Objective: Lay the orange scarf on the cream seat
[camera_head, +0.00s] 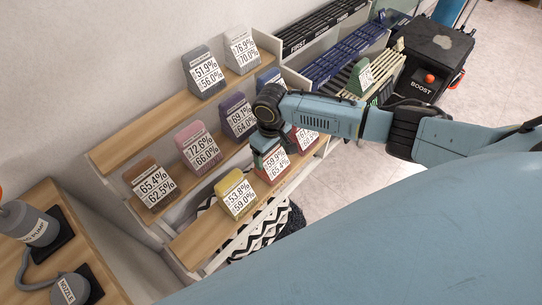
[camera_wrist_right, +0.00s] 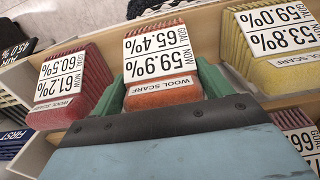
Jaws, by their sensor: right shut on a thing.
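The orange scarf (camera_wrist_right: 163,93) is a folded block with a white label reading 59.9% and 65.4%. It sits in the shelf's front row, and its label (camera_head: 273,166) shows in the head view. My right gripper (camera_head: 266,148) reaches down over it. In the right wrist view, the green fingers of my right gripper (camera_wrist_right: 165,80) are shut on its two sides. The cream seat (camera_head: 344,84) looks like the slatted cream rack at upper right, with a green labelled block (camera_head: 361,76) on it. My left gripper is out of view.
A red scarf (camera_wrist_right: 62,103) and a yellow scarf (camera_head: 236,190) stand on either side. More labelled blocks fill the wooden steps (camera_head: 122,152). Blue (camera_head: 330,60) and black (camera_head: 320,28) slatted racks lie beyond the cream one. A black BOOST box (camera_head: 440,55) stands at upper right.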

